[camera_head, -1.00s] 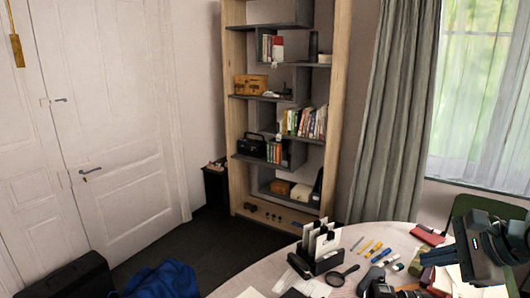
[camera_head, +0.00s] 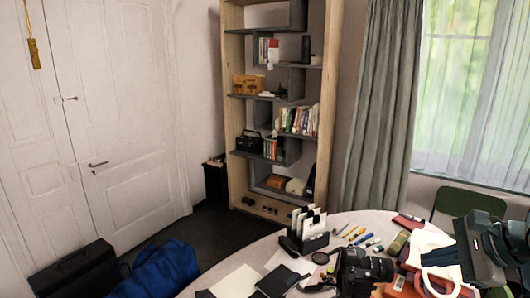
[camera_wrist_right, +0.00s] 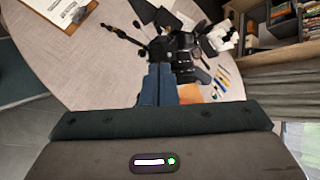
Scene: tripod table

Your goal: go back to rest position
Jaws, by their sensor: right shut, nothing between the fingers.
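My right gripper (camera_wrist_right: 158,85) shows in the wrist view with its two blue-grey fingers together and nothing between them. It is above the round table (camera_wrist_right: 95,75), with its fingertips pointing toward a black camera. In the head view the dark body of my right arm's end (camera_head: 482,250) is at the right edge, over the table's right side. My left gripper is not in view.
The table (camera_head: 255,255) holds a black camera (camera_head: 362,268), a letter rack (camera_head: 305,235), papers, pens and a red box (camera_head: 407,222). A green chair (camera_head: 468,202) stands behind. A blue bag (camera_head: 165,270) and black case (camera_head: 78,272) are at lower left.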

